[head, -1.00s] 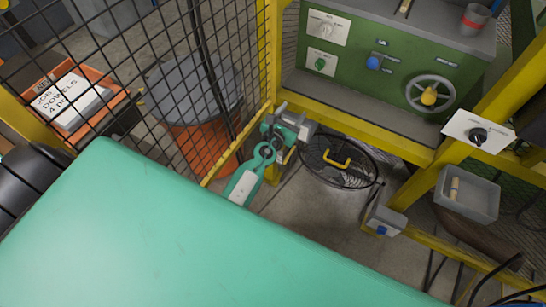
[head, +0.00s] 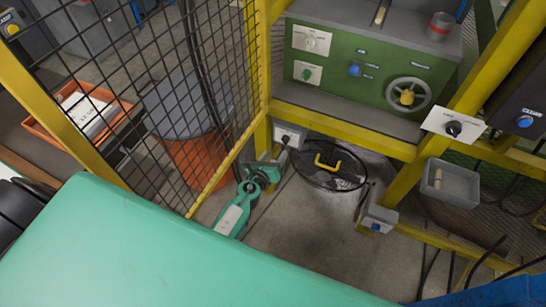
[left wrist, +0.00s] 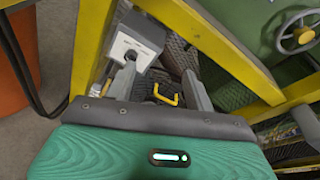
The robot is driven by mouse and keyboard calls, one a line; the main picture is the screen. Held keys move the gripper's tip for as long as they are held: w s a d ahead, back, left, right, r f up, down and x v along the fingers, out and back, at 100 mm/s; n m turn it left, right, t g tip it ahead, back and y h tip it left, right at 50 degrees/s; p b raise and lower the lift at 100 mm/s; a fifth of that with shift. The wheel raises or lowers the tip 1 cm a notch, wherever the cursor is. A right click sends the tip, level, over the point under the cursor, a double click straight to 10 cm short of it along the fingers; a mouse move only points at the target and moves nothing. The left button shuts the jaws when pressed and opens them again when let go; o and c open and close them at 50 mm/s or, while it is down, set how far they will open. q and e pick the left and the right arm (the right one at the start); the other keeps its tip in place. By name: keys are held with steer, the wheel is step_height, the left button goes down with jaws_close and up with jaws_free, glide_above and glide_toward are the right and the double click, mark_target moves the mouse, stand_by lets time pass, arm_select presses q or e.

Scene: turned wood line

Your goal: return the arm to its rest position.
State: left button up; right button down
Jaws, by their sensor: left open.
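My left arm reaches down in the head view, teal with a white label on its link. Its gripper (head: 276,164) is small and partly hidden there, low beside the yellow frame post. In the left wrist view, the two grey fingers of my left gripper (left wrist: 160,85) stand wide apart with nothing held between them. The yellow handle of a round black mesh cover (head: 327,162) shows beyond the fingers, and I see no contact with it. My right gripper is not in view.
A grey box with a knob (head: 290,135) is close to the left gripper. A mesh fence (head: 120,60) and orange bin (head: 198,158) stand left. A green control panel (head: 345,75), grey tray (head: 450,183) and yellow rails bound the right. Floor below the cover is clear.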

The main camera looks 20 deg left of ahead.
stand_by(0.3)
arm_select(q)
steer(key=s+a+f+n+g+p, duration=0.15)
steer(key=s+f+n+g, duration=0.55)
steer(key=s+f+n, duration=1.25)
steer(key=s+f+n+g, duration=0.2)
steer(key=s+f, duration=0.3)
steer(key=s, duration=0.5)
steer(key=s+a+f+n+g+p, duration=0.1)
steer(key=s+f+n+g, duration=0.2)
steer(key=s, duration=0.8)
steer(key=s+a+f+n+g, duration=0.1)
steer(key=s+f+n, duration=0.3)
steer(key=s+f, duration=0.4)
steer(key=s+g, duration=0.1)
steer(key=s, duration=0.2)
steer(key=shift+a+n+y, duration=0.25)
steer(key=shift+n+y, duration=0.05)
steer(key=shift+n, duration=0.05)
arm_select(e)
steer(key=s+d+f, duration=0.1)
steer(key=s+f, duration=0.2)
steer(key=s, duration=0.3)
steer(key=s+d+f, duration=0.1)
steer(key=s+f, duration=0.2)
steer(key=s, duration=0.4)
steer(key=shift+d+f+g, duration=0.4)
arm_select(q)
steer(key=shift+f, duration=0.1)
